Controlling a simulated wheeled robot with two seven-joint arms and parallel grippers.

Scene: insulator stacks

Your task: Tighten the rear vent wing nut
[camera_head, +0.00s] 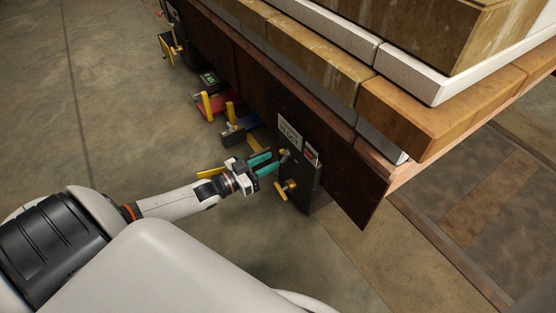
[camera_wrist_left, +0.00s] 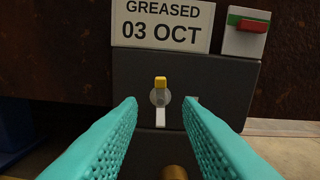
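A small wing nut (camera_wrist_left: 160,98) sits on the face of a dark grey box (camera_wrist_left: 125,80). One wing is yellow and points up; the other is pale grey and points down. In the head view the wing nut (camera_head: 285,153) is small, near the top of the box (camera_head: 300,180). My left gripper (camera_head: 275,161) is open, with its teal fingers pointing at the box. In the left wrist view the fingers stand left and right of the wing nut with gaps on both sides. I cannot tell how far the tips are from it. My right gripper is not in view.
A brass knob (camera_head: 290,186) projects from the box below the wing nut. A "GREASED 03 OCT" label (camera_wrist_left: 163,24) and a red-and-green tag (camera_wrist_left: 246,32) are above. A rusty beam (camera_head: 345,170) overhangs the box. Yellow-handled fittings (camera_head: 232,112) line the beam. The left floor is clear.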

